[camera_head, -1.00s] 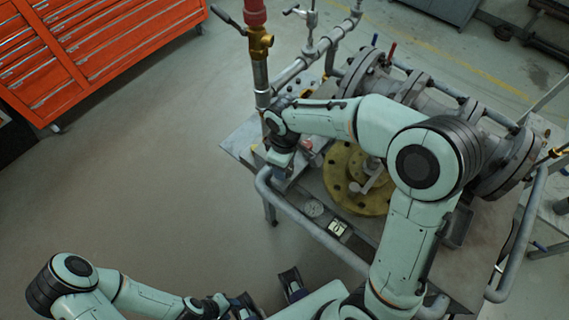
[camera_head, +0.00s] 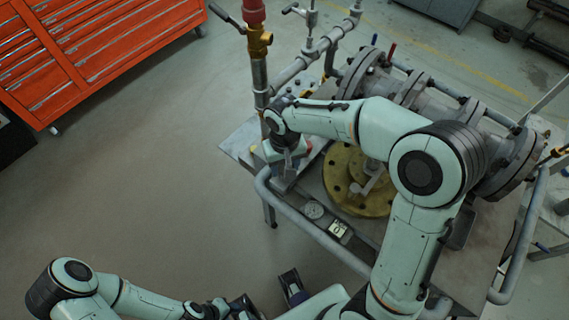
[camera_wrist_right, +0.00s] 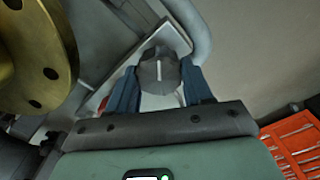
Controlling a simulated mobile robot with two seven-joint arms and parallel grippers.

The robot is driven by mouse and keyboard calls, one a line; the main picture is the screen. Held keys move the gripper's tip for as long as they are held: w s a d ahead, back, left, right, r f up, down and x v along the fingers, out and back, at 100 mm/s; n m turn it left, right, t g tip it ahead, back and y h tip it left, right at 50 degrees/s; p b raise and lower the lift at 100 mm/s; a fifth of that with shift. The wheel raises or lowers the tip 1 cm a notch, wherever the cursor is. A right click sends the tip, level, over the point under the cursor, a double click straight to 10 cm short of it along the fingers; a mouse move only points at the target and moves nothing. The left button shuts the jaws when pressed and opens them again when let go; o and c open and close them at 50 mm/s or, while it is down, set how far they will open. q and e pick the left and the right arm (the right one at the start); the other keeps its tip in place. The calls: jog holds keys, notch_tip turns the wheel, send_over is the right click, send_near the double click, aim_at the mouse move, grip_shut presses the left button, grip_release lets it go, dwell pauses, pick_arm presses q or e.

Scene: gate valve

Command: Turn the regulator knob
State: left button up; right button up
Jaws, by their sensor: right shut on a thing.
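The regulator knob (camera_wrist_right: 159,71) is a dark grey, faceted knob with a white line, seen in the right wrist view. The white line runs nearly upright in that picture. My right gripper (camera_wrist_right: 161,84) is shut on the knob, one blue finger on each side. In the head view, my right wrist hides the knob, and the right fingertips cannot be made out clearly. My left gripper (camera_head: 267,296) is at the bottom of the head view, away from the knob, with its fingers apart and nothing between them.
A yellow flange (camera_head: 340,190) and large grey pipework (camera_head: 410,90) are on the worktable beside my right arm. A grey rail (camera_head: 310,230) runs along the table's near edge. A red tool cabinet (camera_head: 100,50) stands at upper left. The floor between is clear.

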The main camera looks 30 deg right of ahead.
aim_at(285, 166)
jog(key=shift+m, duration=0.4)
jog(key=o, duration=1)
jog(key=shift+o, duration=0.2)
notch_tip(285, 166, up, 14)
jog(key=p, duration=0.2)
jog(key=shift+f, duration=0.25)
